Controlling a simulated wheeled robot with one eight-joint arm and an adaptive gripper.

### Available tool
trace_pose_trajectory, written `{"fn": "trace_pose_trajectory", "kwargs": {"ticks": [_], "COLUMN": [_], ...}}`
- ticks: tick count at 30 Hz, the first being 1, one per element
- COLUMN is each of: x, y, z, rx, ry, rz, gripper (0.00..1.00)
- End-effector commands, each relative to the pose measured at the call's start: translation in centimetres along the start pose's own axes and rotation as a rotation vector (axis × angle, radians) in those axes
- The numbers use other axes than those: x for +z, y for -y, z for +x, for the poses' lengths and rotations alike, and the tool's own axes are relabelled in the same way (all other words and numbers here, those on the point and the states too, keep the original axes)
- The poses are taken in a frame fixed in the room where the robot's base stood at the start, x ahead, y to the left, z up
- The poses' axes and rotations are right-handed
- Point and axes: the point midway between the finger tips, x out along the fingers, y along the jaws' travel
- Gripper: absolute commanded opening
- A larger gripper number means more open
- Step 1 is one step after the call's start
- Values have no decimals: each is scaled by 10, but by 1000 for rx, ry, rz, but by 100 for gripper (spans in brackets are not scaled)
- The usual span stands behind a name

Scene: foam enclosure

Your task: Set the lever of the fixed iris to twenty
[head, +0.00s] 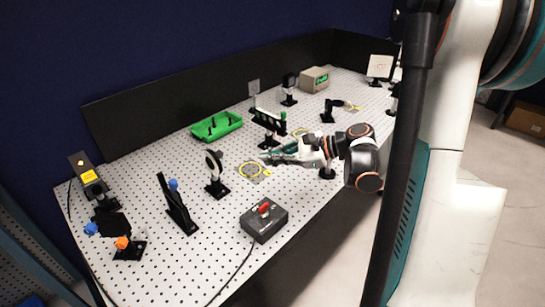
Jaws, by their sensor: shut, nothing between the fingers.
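A dark round ring-shaped mount (213,163) stands upright on a post and black base, left of the middle of the perforated table. It may be the fixed iris, but its lever and any scale marks are too small to make out. My gripper (268,157) reaches in from the right, low above the table, with its fingers pointing left. It is shut and empty, and stands apart from the round mount, to its right.
A yellow ring marking (250,170) lies between the mount and my gripper. A grey box with a red switch (264,219) stands at the front edge. A green tray (216,126) and a rail with optics (269,119) stand behind. Several posts stand at left.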

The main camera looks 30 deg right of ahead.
Motion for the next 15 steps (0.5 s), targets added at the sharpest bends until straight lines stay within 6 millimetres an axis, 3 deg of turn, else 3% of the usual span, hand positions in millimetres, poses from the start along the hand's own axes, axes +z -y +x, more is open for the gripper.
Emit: {"fn": "trace_pose_trajectory", "kwargs": {"ticks": [9,15], "x": [-2,18], "y": [-2,-1], "z": [66,85], "rx": [3,3], "ry": [0,-1], "rz": [-3,-3], "gripper": [0,0]}}
